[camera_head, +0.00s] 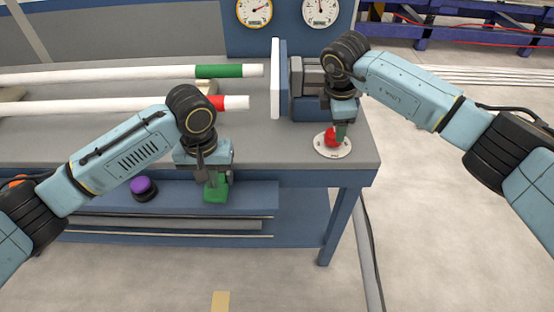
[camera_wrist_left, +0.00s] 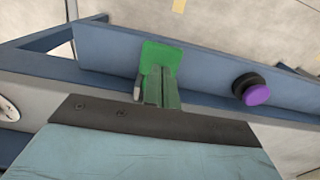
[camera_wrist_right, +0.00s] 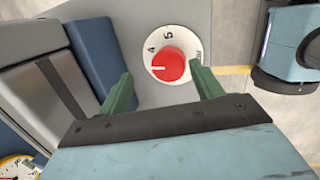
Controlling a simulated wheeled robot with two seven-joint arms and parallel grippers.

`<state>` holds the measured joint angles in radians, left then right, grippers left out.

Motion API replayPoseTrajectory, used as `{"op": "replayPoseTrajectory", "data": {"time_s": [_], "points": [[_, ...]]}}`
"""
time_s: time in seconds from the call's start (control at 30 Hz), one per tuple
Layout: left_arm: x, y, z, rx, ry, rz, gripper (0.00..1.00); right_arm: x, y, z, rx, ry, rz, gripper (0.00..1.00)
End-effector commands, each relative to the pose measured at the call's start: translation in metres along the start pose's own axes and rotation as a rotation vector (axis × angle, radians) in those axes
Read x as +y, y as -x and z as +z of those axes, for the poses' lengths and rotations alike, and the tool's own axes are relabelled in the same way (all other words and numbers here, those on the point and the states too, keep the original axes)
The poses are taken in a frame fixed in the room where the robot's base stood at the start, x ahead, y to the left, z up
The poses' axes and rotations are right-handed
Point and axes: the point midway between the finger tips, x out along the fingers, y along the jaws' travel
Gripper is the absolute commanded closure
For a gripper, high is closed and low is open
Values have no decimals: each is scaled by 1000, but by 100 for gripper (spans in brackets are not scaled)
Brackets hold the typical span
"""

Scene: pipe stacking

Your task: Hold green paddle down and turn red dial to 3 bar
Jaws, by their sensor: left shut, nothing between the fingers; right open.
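The green paddle (camera_head: 215,193) sticks out from the bench front. My left gripper (camera_head: 214,178) is shut and empty, its fingertips at the paddle. In the left wrist view the shut fingers (camera_wrist_left: 160,85) overlap the paddle (camera_wrist_left: 160,57); I cannot tell how hard they press. The red dial (camera_head: 331,138) sits on a white numbered plate (camera_head: 320,149) at the bench's right corner. My right gripper (camera_wrist_right: 161,72) is open, with one finger on each side of the dial (camera_wrist_right: 172,63). The dial's white mark points left, near the 4; the 3 is hidden or unreadable.
A purple button (camera_head: 141,186) sits left of the paddle; it also shows in the left wrist view (camera_wrist_left: 257,95). White pipes with green (camera_head: 219,71) and red (camera_head: 236,102) bands lie on the bench (camera_head: 60,142). Two gauges (camera_head: 254,11) (camera_head: 320,11) stand behind.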

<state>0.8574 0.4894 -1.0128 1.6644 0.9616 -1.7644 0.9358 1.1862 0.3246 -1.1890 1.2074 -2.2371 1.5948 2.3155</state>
Motion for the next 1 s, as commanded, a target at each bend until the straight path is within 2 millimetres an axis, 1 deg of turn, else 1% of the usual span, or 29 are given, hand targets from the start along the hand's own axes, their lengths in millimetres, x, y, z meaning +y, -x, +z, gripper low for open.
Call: {"op": "replayPoseTrajectory", "data": {"time_s": [0.33,1.0], "points": [[0,0,0,0,0,0,100,-1,-3,0,0,2,-1,35],[0,0,0,0,0,0,100,-8,-38,-5,0,4,0,35]]}}
